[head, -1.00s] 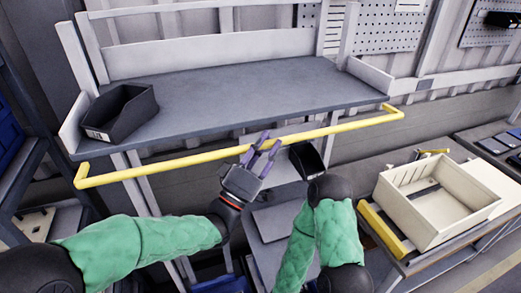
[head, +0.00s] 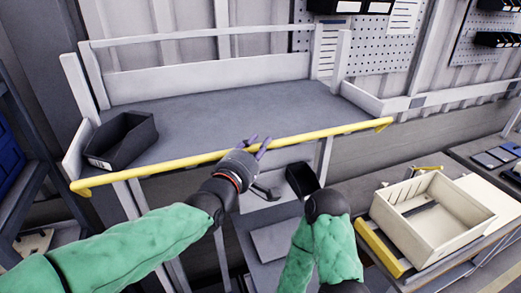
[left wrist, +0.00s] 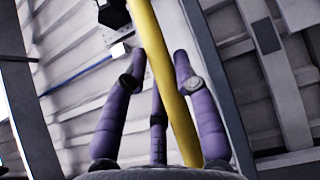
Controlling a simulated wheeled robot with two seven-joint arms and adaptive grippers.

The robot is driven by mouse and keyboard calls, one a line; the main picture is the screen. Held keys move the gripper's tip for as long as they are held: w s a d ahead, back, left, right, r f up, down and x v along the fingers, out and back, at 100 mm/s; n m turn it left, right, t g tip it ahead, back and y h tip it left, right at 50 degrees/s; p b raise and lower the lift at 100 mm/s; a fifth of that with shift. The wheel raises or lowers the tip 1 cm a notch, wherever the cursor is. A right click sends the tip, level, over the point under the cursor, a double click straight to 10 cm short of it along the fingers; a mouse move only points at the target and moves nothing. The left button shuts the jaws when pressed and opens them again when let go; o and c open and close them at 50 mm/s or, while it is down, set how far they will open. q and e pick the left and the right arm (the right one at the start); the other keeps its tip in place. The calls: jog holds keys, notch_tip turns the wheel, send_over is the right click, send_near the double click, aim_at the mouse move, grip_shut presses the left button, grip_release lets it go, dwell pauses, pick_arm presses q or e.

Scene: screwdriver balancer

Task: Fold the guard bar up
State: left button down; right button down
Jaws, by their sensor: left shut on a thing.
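The yellow guard bar (head: 200,159) runs across the front of the grey shelf (head: 230,108) in the head view, close along its front edge, with short bent ends at left and right. My left gripper (head: 257,146) is at the middle of the bar, its purple fingers around it. In the left wrist view the bar (left wrist: 166,70) passes between the fingers of my left gripper (left wrist: 160,75), and they are shut on it.
A black bin (head: 122,142) stands on the shelf's left end. A cream crate (head: 462,228) sits on a lower bench at right. A dark box-like thing (head: 302,180) is below the bar beside my right arm. The shelf's middle is clear.

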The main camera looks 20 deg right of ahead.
pick_arm(q)
jog(key=shift+w+r+n+g+y, duration=0.4)
jog(key=shift+w+r+n, duration=0.1)
jog(key=shift+w, duration=0.1)
jog(key=w+n+g+y+p, duration=0.1)
jog(key=w+n+g, duration=0.2)
jog(key=shift+r+g+y+p, duration=0.1)
jog(key=shift+g+y+p, duration=0.2)
jog(key=shift+y, duration=0.1)
jog(key=c, duration=0.9)
grip_release()
jog(key=shift+w, duration=0.1)
jog(key=shift+c, duration=0.2)
jog(key=shift+w, duration=0.1)
